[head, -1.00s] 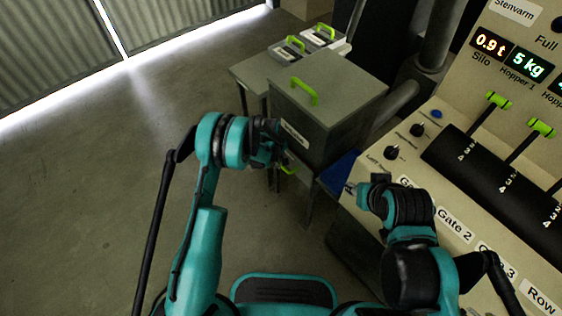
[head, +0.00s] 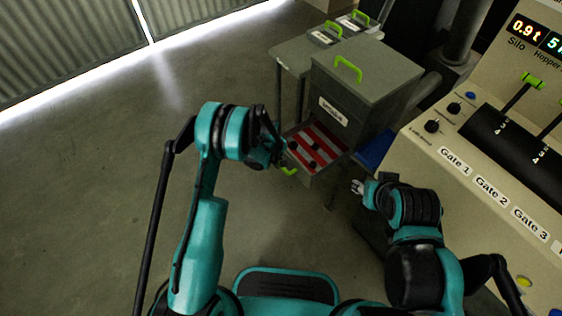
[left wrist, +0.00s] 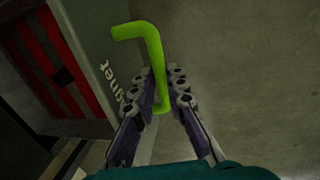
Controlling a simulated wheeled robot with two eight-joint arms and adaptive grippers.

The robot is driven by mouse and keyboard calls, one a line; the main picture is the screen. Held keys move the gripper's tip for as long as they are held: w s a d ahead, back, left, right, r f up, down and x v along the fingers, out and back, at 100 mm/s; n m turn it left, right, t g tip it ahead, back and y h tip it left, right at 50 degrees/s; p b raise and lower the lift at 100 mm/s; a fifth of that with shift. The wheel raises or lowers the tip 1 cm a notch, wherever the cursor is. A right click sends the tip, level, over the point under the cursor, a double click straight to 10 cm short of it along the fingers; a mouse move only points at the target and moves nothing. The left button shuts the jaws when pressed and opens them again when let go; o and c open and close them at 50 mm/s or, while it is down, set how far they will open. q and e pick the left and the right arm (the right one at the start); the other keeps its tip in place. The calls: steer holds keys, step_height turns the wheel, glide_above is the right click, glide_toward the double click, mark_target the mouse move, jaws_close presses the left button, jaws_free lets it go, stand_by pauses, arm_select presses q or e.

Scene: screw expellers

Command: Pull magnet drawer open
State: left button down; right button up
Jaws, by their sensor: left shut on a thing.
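The magnet drawer (head: 316,148) sticks out of the front of the grey box (head: 360,95). Its inside shows red and pale stripes with dark lumps on them. Its green handle (head: 289,171) is at the drawer's front, and it shows large in the left wrist view (left wrist: 150,45). My left gripper (left wrist: 163,95) is shut on the handle, with one finger on each side of it. In the head view the left gripper (head: 280,155) partly hides the drawer's front. My right gripper (head: 357,187) is near the control panel, away from the drawer; its fingers are too small to judge.
The control panel (head: 480,165) with gate labels and levers stands at the right, close to my right arm. The floor (head: 90,200) at the left is clear.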

arm_select(q)
steer(key=shift+s+a, duration=0.15)
steer(key=shift+a, duration=0.05)
steer(key=c, duration=1.5)
jaws_free()
steer(key=shift+c, duration=0.2)
steer(key=shift+r, duration=0.1)
step_height(320, 180, up, 12)
steer(key=s+a, duration=0.1)
steer(key=shift+s+a+f, duration=0.2)
steer(key=shift+a, duration=0.05)
